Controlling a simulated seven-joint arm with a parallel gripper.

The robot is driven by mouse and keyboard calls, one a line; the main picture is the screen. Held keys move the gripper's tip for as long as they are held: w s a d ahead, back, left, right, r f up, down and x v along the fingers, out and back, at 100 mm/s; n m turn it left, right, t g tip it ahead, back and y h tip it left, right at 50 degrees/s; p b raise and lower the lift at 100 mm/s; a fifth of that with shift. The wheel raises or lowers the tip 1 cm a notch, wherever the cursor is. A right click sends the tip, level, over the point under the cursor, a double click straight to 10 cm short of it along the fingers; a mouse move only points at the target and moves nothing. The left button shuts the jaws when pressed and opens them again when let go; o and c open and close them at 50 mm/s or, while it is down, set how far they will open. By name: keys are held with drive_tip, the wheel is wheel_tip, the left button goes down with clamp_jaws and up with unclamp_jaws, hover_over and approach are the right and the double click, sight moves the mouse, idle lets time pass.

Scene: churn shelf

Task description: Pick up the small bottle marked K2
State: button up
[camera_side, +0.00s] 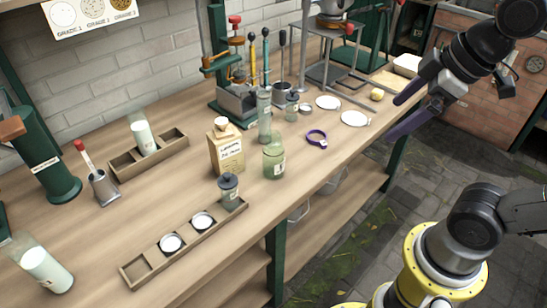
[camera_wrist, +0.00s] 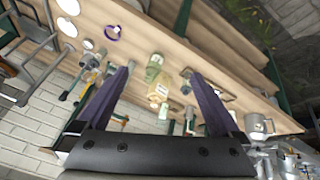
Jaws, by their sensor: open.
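Two small grey bottles with dark caps are in the side view; their labels are too small to read, so I cannot tell which is K2. One small bottle (camera_side: 292,107) stands toward the back of the bench, beside a tall grey-green bottle (camera_side: 264,118). The other small bottle (camera_side: 229,189) stands in the far end of a front wooden rack (camera_side: 135,270). My gripper (camera_side: 398,116) is open and empty, in the air off the bench's right front edge. In the wrist view my gripper (camera_wrist: 158,74) frames the bench from a distance.
A green jar (camera_side: 274,160) and a cream carton (camera_side: 226,152) stand mid-bench. A purple ring (camera_side: 316,139) and white discs (camera_side: 354,118) lie to the right. A metal stand (camera_side: 330,75) rises at the back.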

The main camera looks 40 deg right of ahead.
drive_tip(key=w+r+n, duration=0.3)
drive_tip(key=w, duration=0.2)
drive_tip(key=n+g, duration=0.5)
drive_tip(key=n, duration=0.2)
hover_over(273, 147)
drive_tip(key=w+d, duration=0.2)
wheel_tip(273, 147, down, 9)
drive_tip(key=shift+g, duration=0.3)
wheel_tip(273, 147, down, 10)
drive_tip(key=shift+w+f, duration=0.1)
drive_tip(key=shift+f, duration=0.1)
drive_tip(key=shift+s+a+f, duration=0.1)
drive_tip(key=shift+s+f, duration=0.05)
drive_tip(key=shift+f, duration=1.45)
drive_tip(key=shift+s+f, duration=0.1)
drive_tip(key=shift+f, duration=1.45)
drive_tip(key=c, duration=1.5)
drive_tip(key=shift+r, duration=0.15)
